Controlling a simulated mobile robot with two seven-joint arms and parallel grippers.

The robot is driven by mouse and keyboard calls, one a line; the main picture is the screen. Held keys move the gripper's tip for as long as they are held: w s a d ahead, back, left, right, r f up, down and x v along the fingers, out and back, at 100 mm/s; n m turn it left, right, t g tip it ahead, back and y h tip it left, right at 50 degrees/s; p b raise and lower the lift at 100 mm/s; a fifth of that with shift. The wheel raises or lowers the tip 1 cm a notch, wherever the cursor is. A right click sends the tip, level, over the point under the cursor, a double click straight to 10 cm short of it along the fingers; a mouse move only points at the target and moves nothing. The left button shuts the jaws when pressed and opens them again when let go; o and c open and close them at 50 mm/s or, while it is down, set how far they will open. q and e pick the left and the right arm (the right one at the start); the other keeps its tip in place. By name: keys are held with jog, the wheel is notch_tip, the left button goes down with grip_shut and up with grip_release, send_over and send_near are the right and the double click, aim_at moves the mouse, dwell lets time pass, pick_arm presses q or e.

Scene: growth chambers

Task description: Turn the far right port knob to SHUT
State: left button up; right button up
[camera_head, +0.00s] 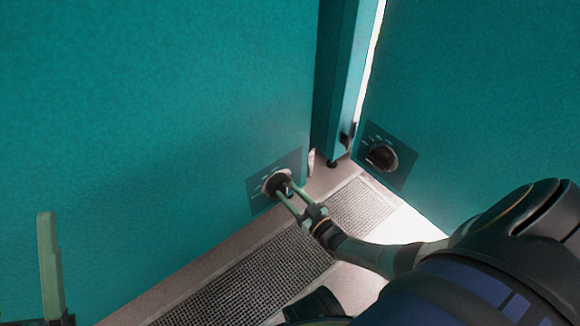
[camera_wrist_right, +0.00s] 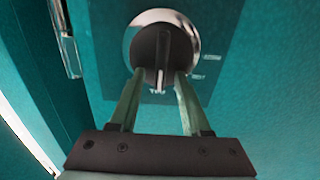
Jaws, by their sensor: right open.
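A black port knob with a silver ring (camera_head: 273,185) sits on a dark label plate low on the left teal wall. My right gripper (camera_head: 283,192) is at this knob, its two fingers reaching toward it. In the right wrist view the knob (camera_wrist_right: 163,48) has a raised ridge standing roughly upright in the picture. The open fingertips (camera_wrist_right: 159,74) lie either side of the ridge's lower end; I cannot tell whether they touch it. One finger of my left gripper (camera_head: 50,265) shows at the lower left, away from the knob.
A second, similar knob (camera_head: 382,157) is on the right teal wall. A teal post (camera_head: 345,85) stands in the gap between the walls. A floor grate (camera_head: 260,280) runs along the base of the left wall. A hinge-like metal part (camera_wrist_right: 66,40) shows in the wrist view.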

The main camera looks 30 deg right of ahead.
jog(key=shift+c, duration=0.3)
grip_shut()
jog(key=shift+a+n, duration=0.1)
jog(key=shift+n, duration=0.3)
jog(key=n, duration=0.3)
jog(key=shift+a+n, duration=0.25)
jog(key=shift+n, duration=0.05)
jog(key=shift+s+a+f+n, duration=0.1)
jog(key=shift+a+f+n, duration=0.15)
jog(key=shift+n, duration=2)
jog(key=shift+w+a+f+n, duration=0.15)
jog(key=shift+f+n, duration=0.2)
jog(key=shift+n, duration=1.95)
jog(key=shift+s+a+f+n, duration=0.2)
jog(key=shift+f+n, duration=0.1)
jog(key=shift+n, duration=1.95)
